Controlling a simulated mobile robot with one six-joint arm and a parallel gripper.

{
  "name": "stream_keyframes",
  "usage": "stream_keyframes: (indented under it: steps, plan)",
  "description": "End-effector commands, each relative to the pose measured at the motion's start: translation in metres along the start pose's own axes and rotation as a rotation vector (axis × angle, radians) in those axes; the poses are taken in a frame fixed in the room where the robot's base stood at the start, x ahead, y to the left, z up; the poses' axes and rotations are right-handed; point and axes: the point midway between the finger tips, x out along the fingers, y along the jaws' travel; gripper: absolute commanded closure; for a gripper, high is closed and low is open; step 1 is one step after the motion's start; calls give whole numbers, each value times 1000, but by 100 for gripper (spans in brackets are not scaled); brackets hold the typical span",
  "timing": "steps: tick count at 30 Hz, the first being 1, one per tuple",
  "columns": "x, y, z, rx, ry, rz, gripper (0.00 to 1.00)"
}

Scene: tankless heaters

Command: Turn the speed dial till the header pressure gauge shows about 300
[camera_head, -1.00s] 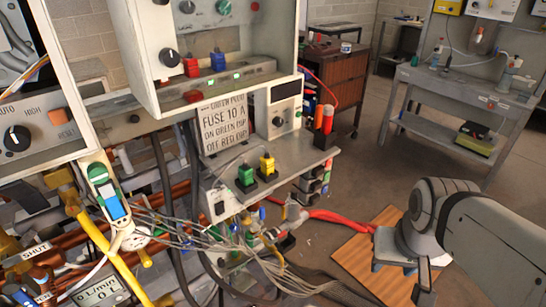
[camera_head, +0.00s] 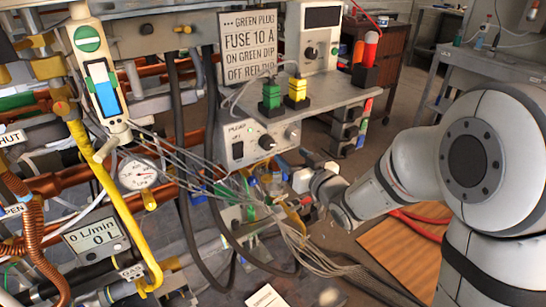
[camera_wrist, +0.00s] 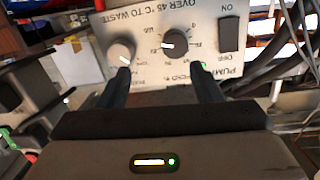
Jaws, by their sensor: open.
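The pump box (camera_head: 240,148) fills the top of the wrist view, where its panel (camera_wrist: 205,70) carries a black pointer knob (camera_wrist: 175,42) with a scale and a pale grey knob (camera_wrist: 122,50). In the head view the black knob (camera_head: 266,142) is left of the grey knob (camera_head: 293,132). Their small labels are too unclear to tell which is the speed dial. My gripper (camera_wrist: 162,74) is open and empty, its fingertips facing the panel below the knobs. A round white gauge (camera_head: 138,175) hangs left of the box; its reading is too small to read.
A rocker switch (camera_wrist: 229,35) sits beside the knobs. Loose grey cables (camera_head: 230,195) run below the box. Green (camera_head: 271,96) and yellow (camera_head: 297,88) plugs stand on top. A flow display (camera_head: 96,240) shows 0. Yellow pipe (camera_head: 105,195) runs at the left.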

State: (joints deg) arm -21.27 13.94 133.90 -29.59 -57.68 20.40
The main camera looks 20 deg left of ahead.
Motion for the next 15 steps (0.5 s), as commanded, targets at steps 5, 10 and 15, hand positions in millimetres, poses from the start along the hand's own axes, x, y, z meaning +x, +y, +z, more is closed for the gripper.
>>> stream_keyframes:
  steps: [5, 10, 15]
  plan:
    - [12, -16, 9, 14, 52, -68, 41]
    - [33, -19, 6, 15, 58, -72, 41]
    - [61, -21, 5, 15, 56, -71, 41]
